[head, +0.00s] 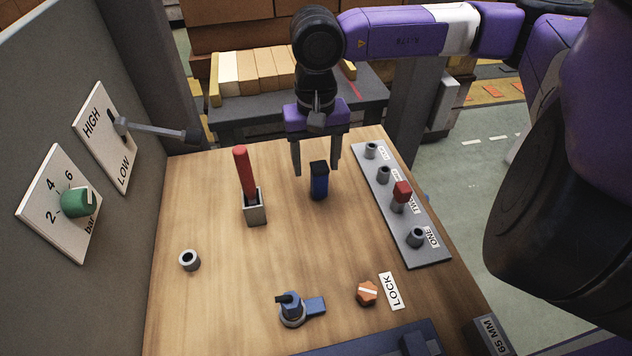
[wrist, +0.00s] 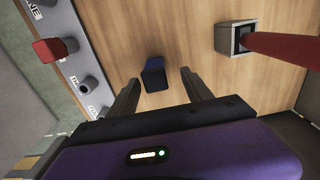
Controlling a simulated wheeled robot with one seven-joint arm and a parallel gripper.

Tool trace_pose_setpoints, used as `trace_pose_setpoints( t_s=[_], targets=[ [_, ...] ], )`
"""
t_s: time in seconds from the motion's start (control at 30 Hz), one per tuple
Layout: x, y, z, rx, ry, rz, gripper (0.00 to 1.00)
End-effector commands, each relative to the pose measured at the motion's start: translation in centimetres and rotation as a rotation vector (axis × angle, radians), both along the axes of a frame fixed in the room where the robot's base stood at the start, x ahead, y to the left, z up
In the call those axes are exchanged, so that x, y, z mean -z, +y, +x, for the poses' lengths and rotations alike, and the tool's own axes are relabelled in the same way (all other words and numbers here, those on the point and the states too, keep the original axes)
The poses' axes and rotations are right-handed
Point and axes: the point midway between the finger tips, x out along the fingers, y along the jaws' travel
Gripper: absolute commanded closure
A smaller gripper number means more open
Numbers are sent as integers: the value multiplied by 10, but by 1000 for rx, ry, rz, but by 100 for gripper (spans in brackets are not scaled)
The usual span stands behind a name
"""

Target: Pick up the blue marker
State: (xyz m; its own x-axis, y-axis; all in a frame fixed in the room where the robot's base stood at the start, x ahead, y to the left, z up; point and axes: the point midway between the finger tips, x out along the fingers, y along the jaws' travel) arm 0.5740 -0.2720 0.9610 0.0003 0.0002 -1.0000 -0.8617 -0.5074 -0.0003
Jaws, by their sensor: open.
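The blue marker (head: 319,186) is a short blue block-like piece with a dark top. It seems to stand upright on the wooden table, right of the red stick. In the wrist view the marker (wrist: 154,78) shows just ahead of the fingers, near the middle of the gap. My gripper (head: 316,171) points down at the marker's far side, its two fingers apart and empty. In the wrist view the gripper (wrist: 160,79) is open, with a finger on either side of the marker's line. I see no contact.
A red stick (head: 244,170) leans in a square grey holder (head: 255,212) on the left. A grey strip (head: 428,251) with several sockets and a red cube-topped peg (head: 401,194) lies on the right. A wall panel with lever stands left.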

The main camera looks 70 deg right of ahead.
Motion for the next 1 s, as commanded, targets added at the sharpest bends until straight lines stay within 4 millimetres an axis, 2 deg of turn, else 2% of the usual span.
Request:
trace_pose_setpoints(
  t_s=[0.3, 0.63, 0.9, 0.93, 1.0],
  targets=[
    [40, -2, -6, 1, 1, 3, 42],
    [47, -2, -6, 0, 1, -1, 42],
    [47, -2, -6, 0, 1, -1, 95],
    [47, -2, -6, 0, 1, -1, 100],
    [47, -2, -6, 0, 1, -1, 100]
  ],
)
